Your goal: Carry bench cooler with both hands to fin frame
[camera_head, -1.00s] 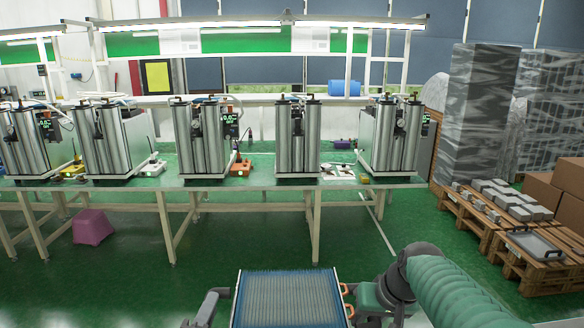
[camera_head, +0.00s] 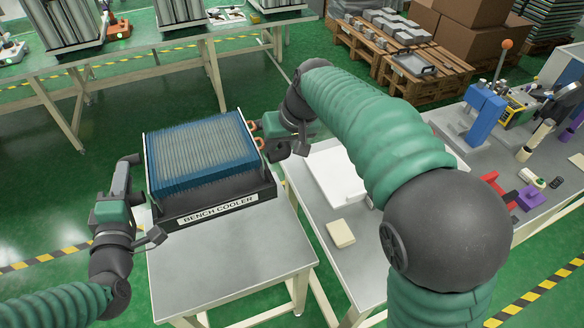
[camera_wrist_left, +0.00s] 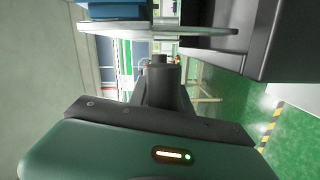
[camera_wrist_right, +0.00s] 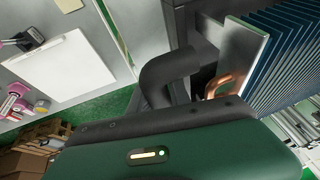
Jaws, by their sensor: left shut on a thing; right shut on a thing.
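The bench cooler (camera_head: 200,150) is a block of thin blue-edged fins with silver end plates and copper bends on its right side. It is at a black frame (camera_head: 165,218), which carries a BENCH COOLER label and is on a grey-topped stand. I cannot tell whether the block rests in the frame or hovers just over it. My left gripper (camera_head: 135,162) is shut on the block's left side. My right gripper (camera_head: 260,140) is shut on its right side, near the copper bends (camera_wrist_right: 225,85). The exact grip points are partly hidden. Fins also show in the right wrist view (camera_wrist_right: 288,45).
The stand's top (camera_head: 235,255) is bare in front of the frame. A grey workbench (camera_head: 310,185) adjoins on the right, with a white board (camera_head: 335,178), a beige block (camera_head: 340,233) and tools. A long table of metal columns (camera_head: 180,50) and a pallet (camera_head: 375,50) are behind.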

